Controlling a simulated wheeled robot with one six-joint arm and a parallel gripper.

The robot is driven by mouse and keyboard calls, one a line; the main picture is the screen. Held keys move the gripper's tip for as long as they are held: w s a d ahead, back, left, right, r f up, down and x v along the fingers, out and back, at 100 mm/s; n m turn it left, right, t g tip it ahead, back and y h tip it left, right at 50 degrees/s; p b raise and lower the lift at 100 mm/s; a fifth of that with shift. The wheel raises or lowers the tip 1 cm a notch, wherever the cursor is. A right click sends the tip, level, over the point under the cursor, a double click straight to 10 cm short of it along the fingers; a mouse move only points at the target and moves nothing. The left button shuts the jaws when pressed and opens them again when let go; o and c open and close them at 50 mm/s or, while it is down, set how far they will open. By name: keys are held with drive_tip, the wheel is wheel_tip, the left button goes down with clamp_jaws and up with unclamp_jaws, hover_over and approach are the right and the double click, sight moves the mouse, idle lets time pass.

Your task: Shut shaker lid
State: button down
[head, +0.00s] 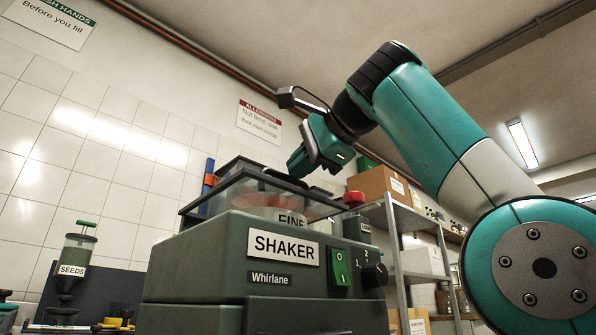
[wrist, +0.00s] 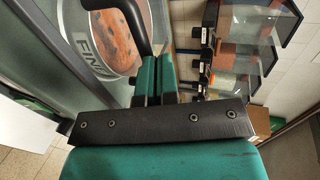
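The shaker (head: 270,270) is a grey-green machine with a SHAKER label, a green switch and a dark dial. Its see-through, dark-framed lid (head: 222,193) lies over the top at a low angle; I cannot tell whether it is fully down. A round sieve marked FINE (head: 291,219) shows beneath it, and again in the wrist view (wrist: 104,35). My gripper (head: 300,166) is low over the lid. Contact with the lid is unclear.
A red knob (head: 353,198) stands at the shaker's right. Metal shelving (head: 396,250) with cardboard boxes (head: 380,184) is behind it. A SEEDS dispenser (head: 75,262) stands at the left. Stacked clear-fronted bins (wrist: 240,55) show in the wrist view.

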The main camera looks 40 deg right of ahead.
drive_tip(key=shift+f, duration=0.55)
